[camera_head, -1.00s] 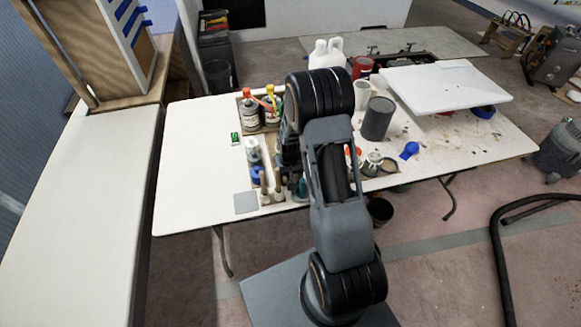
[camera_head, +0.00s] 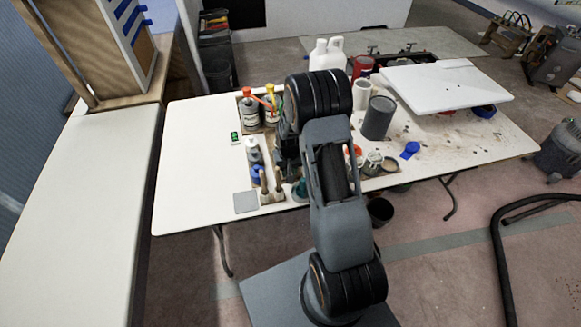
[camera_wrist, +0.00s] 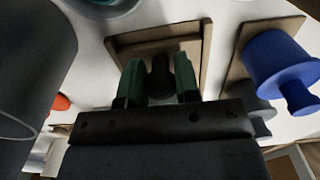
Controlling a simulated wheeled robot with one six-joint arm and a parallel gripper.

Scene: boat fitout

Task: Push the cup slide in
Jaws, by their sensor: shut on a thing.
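In the wrist view my gripper (camera_wrist: 160,82) has two green fingertips, closed on a dark round-ended piece (camera_wrist: 161,66) between them. The piece stands at the open side of a shallow wooden tray or frame (camera_wrist: 125,40) with raised edges. I cannot tell for sure whether this frame is the cup slide, or how far in it sits. In the head view my own arm hides the gripper and the piece it holds.
In the wrist view a blue spool-like thing (camera_wrist: 275,62) on a wooden board is close on the right, and a large dark cylinder (camera_wrist: 35,60) on the left. The head view shows bottles (camera_head: 249,112), a grey can (camera_head: 378,118) and a white panel (camera_head: 445,86) on the white table (camera_head: 195,150).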

